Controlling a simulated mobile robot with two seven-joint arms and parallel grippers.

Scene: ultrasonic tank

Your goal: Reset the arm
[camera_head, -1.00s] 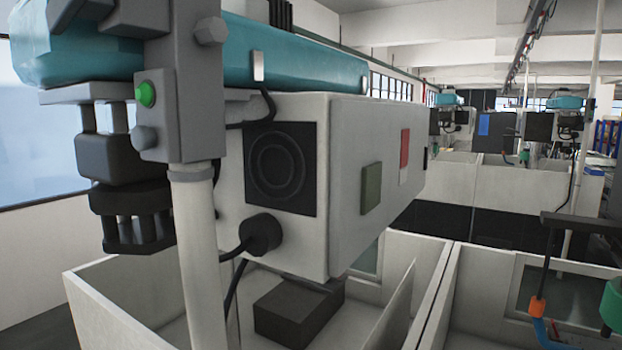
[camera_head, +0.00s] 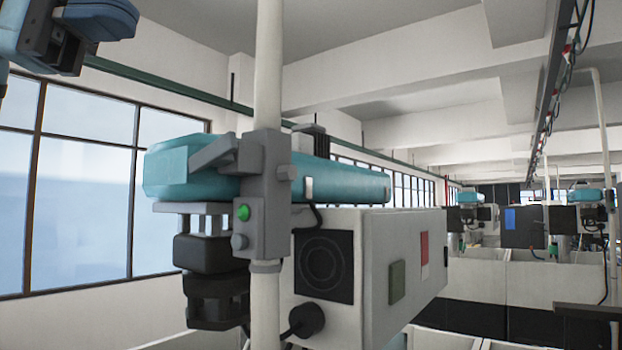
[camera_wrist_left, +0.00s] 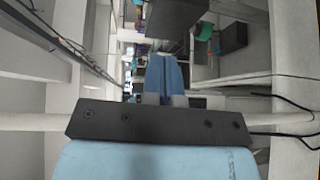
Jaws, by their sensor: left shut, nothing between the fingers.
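My left gripper (camera_head: 106,20) shows at the top left corner of the head view, as blue and dark grey parts cut by the frame edge. It is high up, apart from the machine on the pole. In the left wrist view the blue fingers of my left gripper (camera_wrist_left: 166,76) lie together beyond a dark bolted plate, with nothing held between them. My right gripper is in neither view.
A white box machine (camera_head: 372,262) with a teal cylinder (camera_head: 345,182) above it stands behind a vertical pole (camera_head: 268,80). Windows (camera_head: 85,190) line the left wall. Similar stations (camera_head: 525,228) stand farther back. White partitions run along the lower right.

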